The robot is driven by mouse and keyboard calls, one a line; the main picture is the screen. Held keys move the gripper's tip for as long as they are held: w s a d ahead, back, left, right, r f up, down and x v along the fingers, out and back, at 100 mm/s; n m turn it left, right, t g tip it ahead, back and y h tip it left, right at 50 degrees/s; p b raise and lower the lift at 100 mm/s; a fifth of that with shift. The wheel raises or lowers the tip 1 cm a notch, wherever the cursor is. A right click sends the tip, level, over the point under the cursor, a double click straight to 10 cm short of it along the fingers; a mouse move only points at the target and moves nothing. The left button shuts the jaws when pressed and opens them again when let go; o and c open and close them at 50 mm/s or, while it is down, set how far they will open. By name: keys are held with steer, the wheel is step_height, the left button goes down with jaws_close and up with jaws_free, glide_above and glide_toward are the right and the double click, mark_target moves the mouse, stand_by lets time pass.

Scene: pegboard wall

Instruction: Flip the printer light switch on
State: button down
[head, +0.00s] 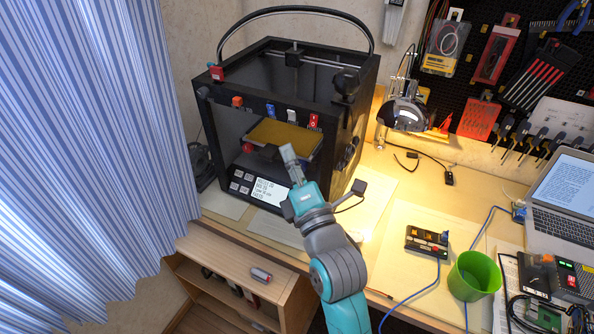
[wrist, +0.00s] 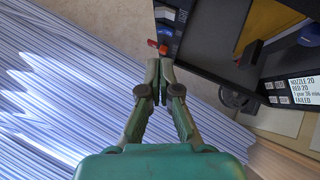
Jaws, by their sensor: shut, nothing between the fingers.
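The printer (head: 366,100) is a black open-front box on the desk, with a yellow bed inside. Its upper front bar carries an orange-red switch (head: 237,101), a blue switch (head: 270,108), a white switch (head: 291,115) and a red switch (head: 313,121). I cannot read which is the light switch. My gripper (head: 288,152) is shut and empty, in front of the printer opening, below the white and red switches in the picture. In the wrist view, my fingertips (wrist: 159,66) lie just below a small red part (wrist: 163,49); I cannot tell whether they touch.
The printer's screen (head: 268,190) shows text including "FAILED" in the wrist view. A striped curtain (head: 80,130) hangs at left. A lamp (head: 405,112), green cup (head: 474,277), small control box (head: 427,242) and laptop (head: 565,200) stand to the right on the desk.

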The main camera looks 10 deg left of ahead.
mark_target(292, 115)
steer(key=shift+w+a+r, duration=0.1)
steer(key=shift+w+r, duration=0.35)
steer(key=shift+w, duration=0.65)
steer(key=shift+w+a+r, duration=0.1)
steer(key=shift+w+r, duration=0.4)
steer(key=shift+w, duration=0.55)
steer(key=shift+w+r, duration=0.45)
steer(key=shift+w, duration=0.65)
